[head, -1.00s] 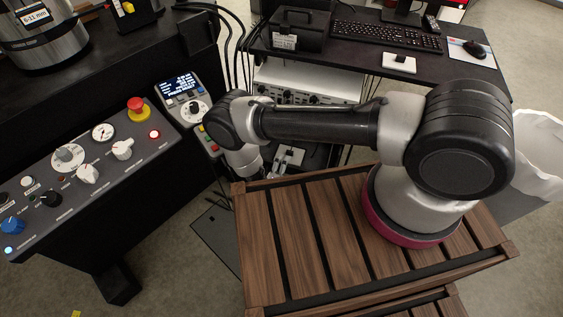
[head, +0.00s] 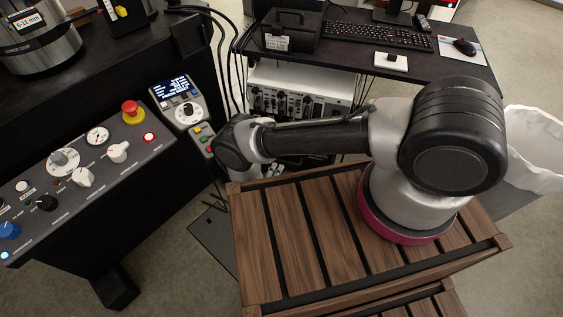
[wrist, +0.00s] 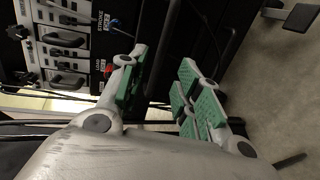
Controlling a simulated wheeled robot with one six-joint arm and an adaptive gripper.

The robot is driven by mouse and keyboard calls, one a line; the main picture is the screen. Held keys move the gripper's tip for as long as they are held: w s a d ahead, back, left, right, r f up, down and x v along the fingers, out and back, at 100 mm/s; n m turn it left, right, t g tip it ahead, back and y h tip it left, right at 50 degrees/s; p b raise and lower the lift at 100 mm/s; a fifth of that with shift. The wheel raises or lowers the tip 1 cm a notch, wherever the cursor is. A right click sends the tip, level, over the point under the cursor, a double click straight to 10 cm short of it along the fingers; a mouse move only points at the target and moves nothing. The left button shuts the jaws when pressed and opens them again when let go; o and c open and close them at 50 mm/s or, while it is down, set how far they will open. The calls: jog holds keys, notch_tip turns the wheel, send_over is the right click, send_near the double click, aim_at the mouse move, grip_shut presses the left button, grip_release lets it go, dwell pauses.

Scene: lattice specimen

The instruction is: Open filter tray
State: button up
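No part that I can surely call the filter tray shows. A pale equipment rack (head: 303,82) with knobs and dark handles stands under the desk, beyond my arm. In the wrist view, a pale panel with dark handles (wrist: 66,52) and a black panel with red and blue parts fill the upper left. My gripper (wrist: 163,66) is open, its two green-padded fingers spread apart with nothing seen between them. The black panel lies behind the left finger. In the head view the gripper is hidden behind my arm.
A control console (head: 90,165) with knobs and a red stop button stands at left. A desk (head: 455,68) with keyboard and mouse is at the back. Dark cables (head: 232,75) hang between them. A white-lined bin (head: 535,150) stands at right. Some floor at lower left is clear.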

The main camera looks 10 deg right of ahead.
jog(key=x, duration=0.7)
jog(key=shift+w+d, duration=0.2)
jog(key=shift+w, duration=0.05)
grip_shut()
